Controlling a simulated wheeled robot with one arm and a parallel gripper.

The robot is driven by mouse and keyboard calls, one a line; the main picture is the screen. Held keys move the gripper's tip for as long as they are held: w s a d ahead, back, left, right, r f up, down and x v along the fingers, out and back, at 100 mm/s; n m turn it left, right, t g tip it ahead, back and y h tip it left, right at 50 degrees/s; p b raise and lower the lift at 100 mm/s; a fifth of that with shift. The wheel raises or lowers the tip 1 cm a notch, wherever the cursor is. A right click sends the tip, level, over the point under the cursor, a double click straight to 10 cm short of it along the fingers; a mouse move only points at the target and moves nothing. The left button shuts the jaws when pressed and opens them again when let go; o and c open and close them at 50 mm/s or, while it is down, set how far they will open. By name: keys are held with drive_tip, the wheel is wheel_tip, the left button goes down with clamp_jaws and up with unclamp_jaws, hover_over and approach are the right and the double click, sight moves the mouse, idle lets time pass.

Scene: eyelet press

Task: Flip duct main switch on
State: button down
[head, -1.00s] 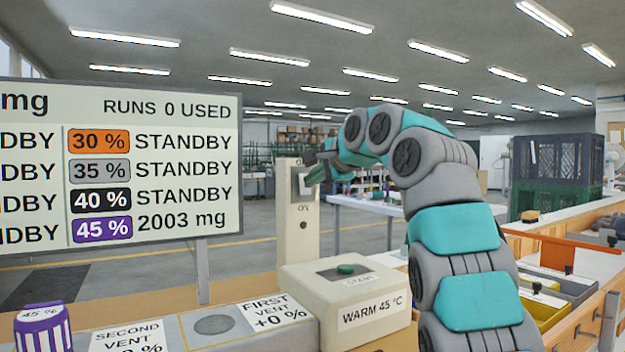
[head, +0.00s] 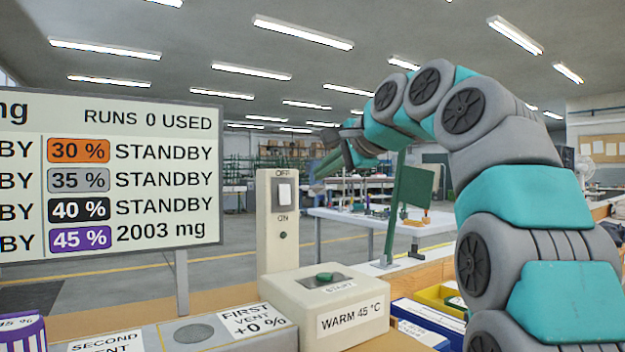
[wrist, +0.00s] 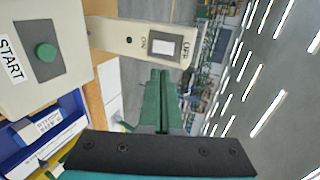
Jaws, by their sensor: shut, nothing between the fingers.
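The duct main switch is a white rocker (head: 285,194) on a cream upright post (head: 275,250), with OFF printed above it and ON below. A small dark round lamp (head: 283,235) sits under the ON label. In the wrist view the rocker (wrist: 164,48) appears sideways, with OFF at the right and ON at the left. I cannot tell which way it is tipped. My gripper (head: 320,170) has green fingers, shut and empty, to the right of the post and apart from the rocker. In the wrist view the fingertips (wrist: 160,73) are just below the post's edge.
A cream warming box (head: 330,305) with a green START button (head: 325,276) stands in front of the post. A large display board (head: 110,180) stands at left. Blue and yellow bins (head: 440,298) lie at right. A white table (head: 350,222) stands behind.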

drive_tip(key=shift+s+d+r, duration=0.1)
drive_tip(key=shift+s+d, duration=0.1)
drive_tip(key=shift+s, duration=0.15)
drive_tip(key=shift+s+a, duration=0.1)
drive_tip(key=shift+s+f+b, duration=0.1)
drive_tip(key=shift+f+b, duration=0.3)
drive_tip(key=shift+f, duration=0.6)
drive_tip(key=shift+d, duration=0.2)
